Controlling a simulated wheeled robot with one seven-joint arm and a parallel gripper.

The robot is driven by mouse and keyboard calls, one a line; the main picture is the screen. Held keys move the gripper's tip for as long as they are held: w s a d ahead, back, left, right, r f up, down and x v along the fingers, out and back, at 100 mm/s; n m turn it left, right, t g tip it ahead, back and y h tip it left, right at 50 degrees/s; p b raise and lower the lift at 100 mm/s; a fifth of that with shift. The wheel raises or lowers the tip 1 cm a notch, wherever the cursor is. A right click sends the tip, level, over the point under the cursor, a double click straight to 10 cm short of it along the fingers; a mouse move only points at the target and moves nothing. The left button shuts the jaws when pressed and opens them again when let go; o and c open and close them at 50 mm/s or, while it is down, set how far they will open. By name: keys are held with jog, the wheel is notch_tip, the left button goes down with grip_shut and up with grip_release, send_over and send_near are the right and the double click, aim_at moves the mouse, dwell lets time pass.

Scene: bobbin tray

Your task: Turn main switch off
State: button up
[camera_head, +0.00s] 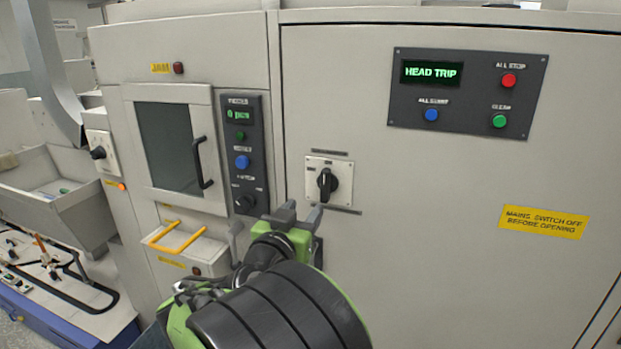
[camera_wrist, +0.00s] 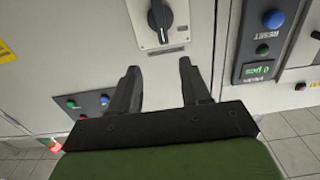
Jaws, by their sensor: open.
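The main switch (camera_head: 327,184) is a black rotary knob on a pale square plate, set in the large cabinet door. Its handle stands roughly upright in the head view. In the wrist view the switch (camera_wrist: 160,17) lies beyond the fingertips, near the top edge. My gripper (camera_head: 300,212) is just below and left of the switch in the head view. Its two dark fingers (camera_wrist: 158,70) are apart with nothing between them, and they do not touch the knob. Small lettering around the switch is too small to read.
A control panel (camera_head: 467,91) above right reads HEAD TRIP and has red, blue and green buttons. A yellow label (camera_head: 543,221) says mains switch off before opening. Left of the switch are a narrow button panel (camera_head: 242,150), a windowed door with a black handle (camera_head: 203,163) and a yellow-handled drawer (camera_head: 176,238).

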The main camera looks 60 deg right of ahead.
aim_at(324, 179)
jog(key=w+d+p, duration=0.1)
jog(key=d+p, duration=0.1)
jog(key=d, duration=0.3)
jog(key=w+d+p, duration=0.1)
jog(key=d+p, duration=0.1)
jog(key=d, duration=0.3)
jog(key=w+d+p, duration=0.1)
jog(key=d+p, duration=0.1)
jog(key=d, duration=0.3)
jog(key=shift+d, duration=0.2)
jog(key=shift+a, duration=0.1)
jog(key=shift+c, duration=0.2)
grip_shut()
